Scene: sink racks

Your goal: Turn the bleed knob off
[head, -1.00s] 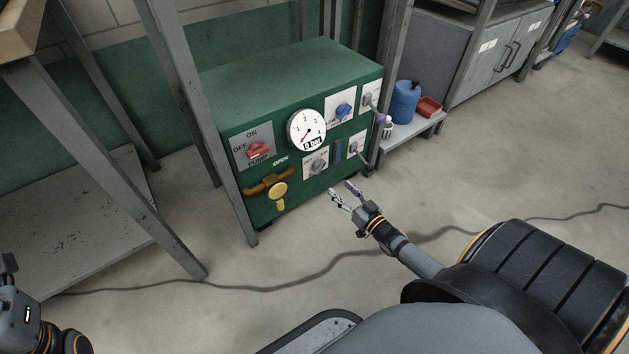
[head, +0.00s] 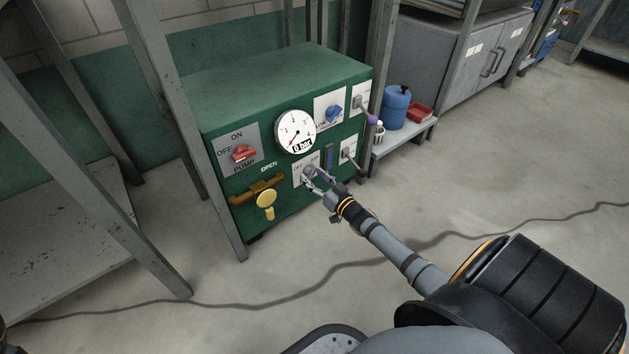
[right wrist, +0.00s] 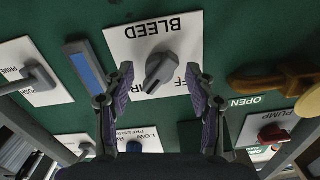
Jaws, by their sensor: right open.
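The bleed knob (right wrist: 163,68) is a grey pointer knob on a white plate (right wrist: 118,45) marked BLEED, which is upside down in the right wrist view. Its pointer slants down-left in that view. In the head view the knob (head: 308,171) is on the lower middle of the green panel, partly covered by my gripper. My right gripper (right wrist: 158,88) is open, with its fingers apart on either side of the knob. I cannot tell whether they touch it. In the head view the right gripper (head: 318,182) is right at the plate. My left gripper is out of view.
The green box (head: 270,85) carries a pressure gauge (head: 295,131), a red pump switch (head: 243,153), a yellow-handled valve (head: 265,198), a blue knob (head: 333,113) and grey levers. A blue strip (right wrist: 84,72) is beside the bleed plate. A grey rack post (head: 178,100) stands at the box's left front.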

